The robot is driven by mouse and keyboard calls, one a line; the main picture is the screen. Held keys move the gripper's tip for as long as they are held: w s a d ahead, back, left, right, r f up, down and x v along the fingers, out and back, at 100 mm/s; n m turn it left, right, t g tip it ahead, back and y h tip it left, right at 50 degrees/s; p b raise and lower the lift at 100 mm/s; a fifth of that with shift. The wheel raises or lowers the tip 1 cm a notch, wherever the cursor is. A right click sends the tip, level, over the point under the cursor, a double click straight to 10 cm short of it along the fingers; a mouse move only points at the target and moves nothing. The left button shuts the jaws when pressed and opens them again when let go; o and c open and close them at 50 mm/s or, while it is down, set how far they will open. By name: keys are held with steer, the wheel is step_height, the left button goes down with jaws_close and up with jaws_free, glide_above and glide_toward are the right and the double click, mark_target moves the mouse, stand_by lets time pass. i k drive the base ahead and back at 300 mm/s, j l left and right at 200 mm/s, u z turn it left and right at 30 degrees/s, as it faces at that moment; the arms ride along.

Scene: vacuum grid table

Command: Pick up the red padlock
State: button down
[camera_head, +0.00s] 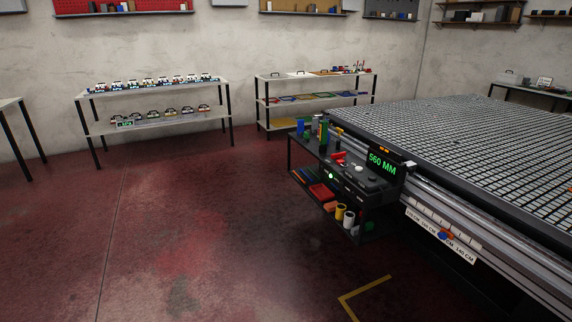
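I cannot pick out a red padlock for certain. A small red item (338,158) lies on the top of the black cart (368,183), but it is too small to tell what it is. A larger red box-like item (321,192) sits on the cart's lower shelf. My gripper is not in view.
The large grid table (480,125) fills the right, with the cart at its near left corner. Two shelf units, a left one (150,88) and a middle one (335,80), stand along the back wall. The dark red floor (190,230) in front is clear.

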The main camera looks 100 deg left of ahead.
mark_target(340, 162)
steer(key=u, duration=3)
steer(key=i+j, duration=0.15)
steer(key=i, duration=1)
steer(key=l+z, duration=0.05)
